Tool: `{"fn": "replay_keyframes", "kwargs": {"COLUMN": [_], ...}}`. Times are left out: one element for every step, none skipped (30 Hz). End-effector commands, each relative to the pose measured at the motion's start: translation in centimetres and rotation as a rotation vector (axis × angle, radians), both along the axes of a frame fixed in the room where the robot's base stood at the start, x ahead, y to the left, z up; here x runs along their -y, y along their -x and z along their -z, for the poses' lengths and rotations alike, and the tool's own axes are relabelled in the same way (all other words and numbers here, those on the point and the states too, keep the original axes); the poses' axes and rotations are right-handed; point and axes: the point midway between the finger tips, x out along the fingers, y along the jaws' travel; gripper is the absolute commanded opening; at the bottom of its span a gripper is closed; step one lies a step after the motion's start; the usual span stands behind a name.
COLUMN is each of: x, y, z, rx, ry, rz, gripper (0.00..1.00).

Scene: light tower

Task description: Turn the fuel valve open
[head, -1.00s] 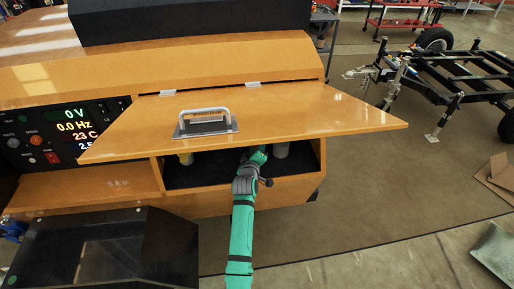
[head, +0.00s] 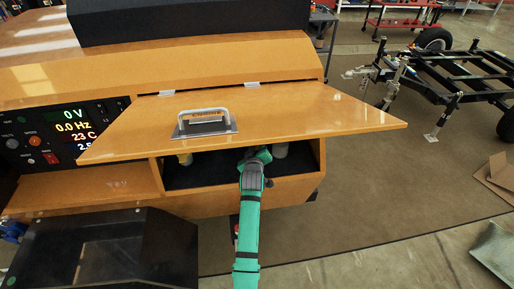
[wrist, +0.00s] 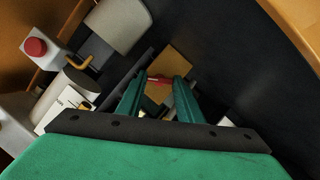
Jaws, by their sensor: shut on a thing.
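The fuel valve shows as a small red handle (wrist: 160,80) in the wrist view, between my fingertips. My gripper (wrist: 158,86) has its green fingers closed on it, and the fingers hide part of it. In the head view my green arm reaches into the open compartment (head: 212,176) under the raised orange lid (head: 260,112). There my gripper (head: 258,153) is partly hidden under the lid edge, and the valve itself cannot be made out.
The control panel (head: 70,135) is at left. Compartment walls surround the arm closely.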

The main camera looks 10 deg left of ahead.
Motion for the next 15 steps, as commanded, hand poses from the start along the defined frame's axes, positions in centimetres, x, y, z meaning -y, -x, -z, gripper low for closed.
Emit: {"fn": "replay_keyframes", "kwargs": {"x": [0.22,0.19,0.28,0.3,0.29,0.33,0.34,0.32,0.38,0.45,0.42,0.42,0.42,0.45,0.47], "y": [-0.04,-0.04,-0.06,-0.06,-0.06,-0.07,-0.07,-0.07,-0.09,-0.11,-0.1,-0.1,-0.12,-0.13,-0.15], "z": [-0.09,-0.11,-0.1,-0.09,-0.1,-0.09,-0.09,-0.09,-0.1,-0.11,-0.11,-0.11,-0.12,-0.14,-0.16], "rx": [-0.017,-0.028,-0.043,-0.053,-0.064,-0.078,-0.088,-0.099,-0.112,-0.121,-0.13,-0.142,-0.15,-0.158,-0.166], "ry": [-0.04,-0.068,-0.101,-0.127,-0.152,-0.186,-0.21,-0.233,-0.265,-0.287,-0.309,-0.336,-0.356,-0.374,-0.397], "rz": [0.002,0.001,0.002,0.002,0.002,0.002,0.002,0.001,0.002,0.002,0.001,0.001,0.001,0.001,0.001], "gripper": [0.1,0.1,0.1,0.1,0.1,0.1,0.1,0.1,0.1,0.1,0.1,0.1,0.1,0.1,0.1]}}
